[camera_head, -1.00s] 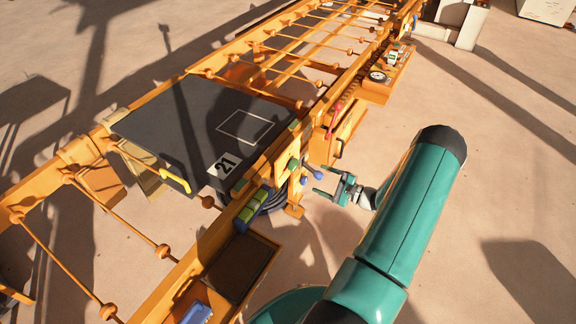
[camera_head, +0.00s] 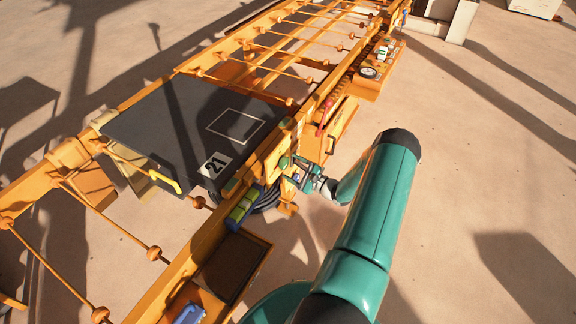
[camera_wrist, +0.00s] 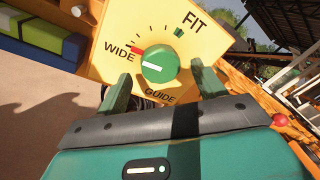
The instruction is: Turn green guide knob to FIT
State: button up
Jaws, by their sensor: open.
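The round green guide knob (camera_wrist: 160,64) sits on a yellow panel (camera_wrist: 112,18) marked WIDE, FIT and GUIDE in the wrist view. Its white line lies on its left side, toward WIDE and the red mark (camera_wrist: 136,50). A green mark (camera_wrist: 178,32) sits beside FIT at the upper right. My gripper (camera_wrist: 161,74) is open, one finger lower left of the knob and the other to its right. Contact with the knob cannot be told. In the head view my gripper (camera_head: 303,173) is close to the panel on the frame's right side.
A dark plate marked 21 (camera_head: 150,125) lies on the orange frame. Yellow-green and blue blocks (camera_head: 243,206) are left of the panel. A red handle (camera_head: 326,118) and a shelf with a dial (camera_head: 370,72) are farther along. Open ground lies to the right.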

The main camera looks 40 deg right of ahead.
jog(key=shift+x, duration=1.3)
jog(key=c, duration=1)
jog(key=shift+o, duration=0.2)
